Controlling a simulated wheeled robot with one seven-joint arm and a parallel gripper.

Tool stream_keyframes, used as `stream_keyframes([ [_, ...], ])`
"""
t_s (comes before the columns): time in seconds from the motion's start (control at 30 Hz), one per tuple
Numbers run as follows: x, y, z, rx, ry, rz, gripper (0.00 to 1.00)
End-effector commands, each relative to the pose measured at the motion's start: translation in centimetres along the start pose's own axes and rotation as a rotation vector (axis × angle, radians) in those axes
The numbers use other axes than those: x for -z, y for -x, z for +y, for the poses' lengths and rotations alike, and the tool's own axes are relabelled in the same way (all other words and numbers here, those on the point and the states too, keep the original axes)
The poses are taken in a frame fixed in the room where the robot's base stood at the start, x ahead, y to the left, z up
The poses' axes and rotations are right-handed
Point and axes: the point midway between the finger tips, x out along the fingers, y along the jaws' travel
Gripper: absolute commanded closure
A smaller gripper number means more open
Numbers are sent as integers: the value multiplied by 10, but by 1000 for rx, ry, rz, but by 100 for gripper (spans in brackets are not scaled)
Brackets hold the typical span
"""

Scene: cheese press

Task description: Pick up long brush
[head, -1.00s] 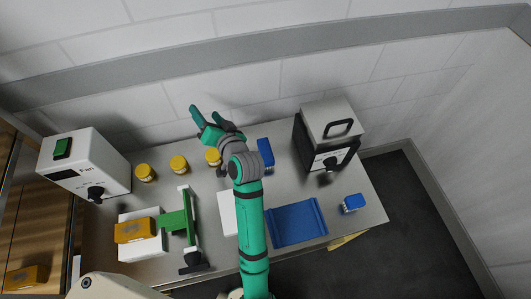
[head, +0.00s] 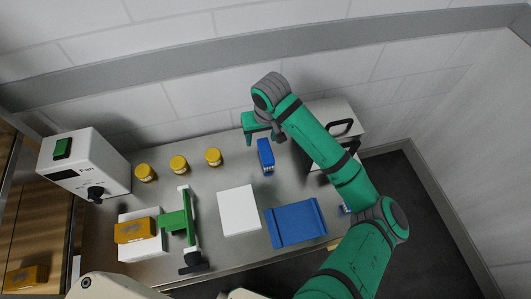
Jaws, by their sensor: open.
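The long brush (head: 265,153) is blue with pale bristles at its near end. It lies on the metal table, right of the row of yellow-lidded jars. My green gripper (head: 253,128) is open and empty above and just behind the brush's far end. The gap between its fingers is hard to see from this angle. A second, shorter blue brush (head: 343,209) at the right side of the table is mostly hidden behind my arm.
Three yellow-lidded jars (head: 178,164) stand left of the brush. A white board (head: 238,210) and a blue tray (head: 296,222) lie in front. A grey-and-black box with a handle (head: 334,118) is partly behind my arm. A white Fan box (head: 84,170) and green stand (head: 186,222) are left.

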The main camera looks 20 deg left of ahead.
Motion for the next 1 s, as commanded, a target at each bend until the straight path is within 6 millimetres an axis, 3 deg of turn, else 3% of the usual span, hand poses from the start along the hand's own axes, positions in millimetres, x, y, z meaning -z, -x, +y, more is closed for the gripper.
stream_keyframes([
  [0.1,-9,3,17,-47,-4,-45,44],
  [0.2,-12,-3,22,-59,-7,-60,44],
  [0.5,-14,-44,24,-58,-6,-59,44],
  [0.77,-13,-61,23,-58,-5,-59,44],
  [1.0,-9,-94,22,-59,-6,-59,44],
])
